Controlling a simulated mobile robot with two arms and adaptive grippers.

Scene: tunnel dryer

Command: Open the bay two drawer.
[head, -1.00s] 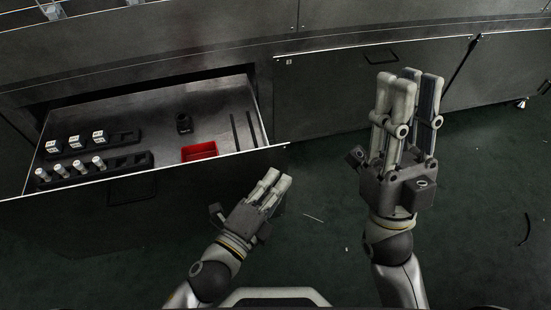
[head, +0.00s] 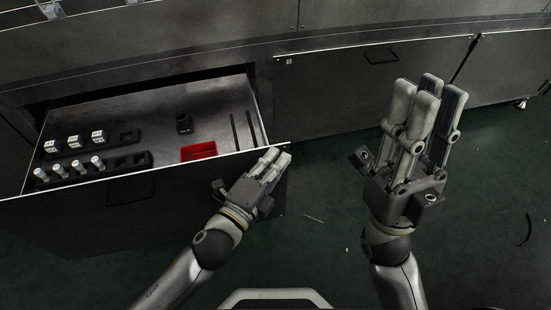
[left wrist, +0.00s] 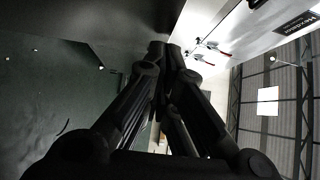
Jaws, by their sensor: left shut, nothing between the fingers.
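A drawer stands pulled out on the left of the head view, with its front panel (head: 75,215) and dark handle (head: 131,188) facing me. No bay number is readable on it. To its right, a closed front (head: 330,100) has a handle (head: 381,57) and a small unreadable label (head: 289,61). My left gripper (head: 276,158) is shut and empty at the right end of the open drawer's front; contact cannot be told. Its converging dark fingers (left wrist: 165,60) fill the middle of the left wrist view. My right gripper (head: 430,95) points upward before the closed front; its finger spacing is unclear.
Green floor (head: 310,255) with small debris is free between my arms. Another closed front (head: 510,65) lies far right.

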